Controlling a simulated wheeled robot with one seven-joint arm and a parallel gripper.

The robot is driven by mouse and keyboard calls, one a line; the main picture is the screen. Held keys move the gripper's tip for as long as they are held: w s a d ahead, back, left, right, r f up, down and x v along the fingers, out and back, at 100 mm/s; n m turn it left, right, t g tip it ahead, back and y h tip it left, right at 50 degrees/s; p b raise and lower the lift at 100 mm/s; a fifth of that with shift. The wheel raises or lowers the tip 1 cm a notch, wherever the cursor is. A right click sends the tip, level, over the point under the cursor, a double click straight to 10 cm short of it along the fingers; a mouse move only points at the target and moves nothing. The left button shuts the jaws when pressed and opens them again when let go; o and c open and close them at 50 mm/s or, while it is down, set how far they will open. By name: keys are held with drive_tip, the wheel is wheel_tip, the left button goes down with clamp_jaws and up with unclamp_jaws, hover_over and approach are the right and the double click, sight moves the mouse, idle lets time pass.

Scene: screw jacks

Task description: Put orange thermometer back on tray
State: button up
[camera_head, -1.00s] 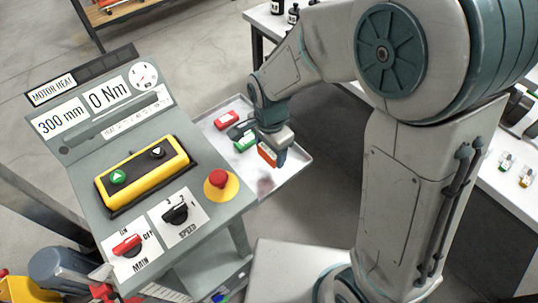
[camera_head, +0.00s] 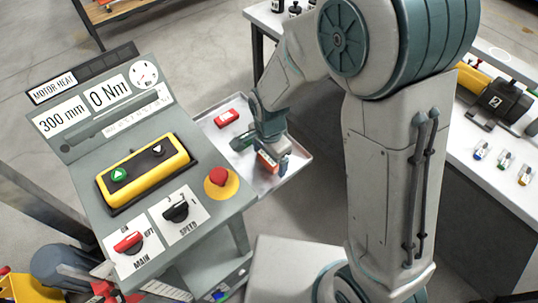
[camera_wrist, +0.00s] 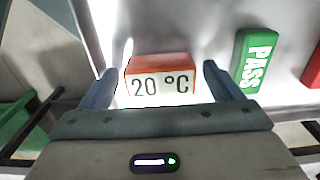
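The orange thermometer (camera_wrist: 160,82), a small block with an orange top and a white face reading 20 °C, is between the two fingers of my gripper (camera_wrist: 162,80) in the wrist view. A narrow gap shows on each side of it, so the fingers look open around it. In the head view the thermometer (camera_head: 267,162) is over the tray (camera_head: 298,160), low at its near right part, beside my gripper (camera_head: 273,166). I cannot tell for sure whether its underside touches the tray.
A green PASS block (camera_wrist: 257,60) lies on the tray right of the thermometer. A red block (camera_head: 227,117) lies at the tray's far left. The control panel (camera_head: 150,170) with a red stop button (camera_head: 218,177) stands left. A white table (camera_head: 490,165) with small items is right.

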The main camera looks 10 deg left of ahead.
drive_tip(key=shift+r, duration=0.1)
drive_tip(key=shift+r, duration=0.6)
wheel_tip(320, 180, up, 11)
drive_tip(key=s+d+r+n+t, duration=0.1)
drive_tip(key=s+d+r+n, duration=0.1)
drive_tip(key=d, duration=0.5)
drive_tip(key=s+d+r+n+t, duration=0.1)
drive_tip(key=s+d+r+n, duration=0.1)
drive_tip(key=d, duration=0.6)
drive_tip(key=s+d+r+n+t, duration=0.1)
drive_tip(key=s+d+r+n, duration=0.1)
drive_tip(key=s+d+n, duration=0.2)
drive_tip(key=shift+d+r, duration=0.4)
drive_tip(key=shift+d, duration=1.35)
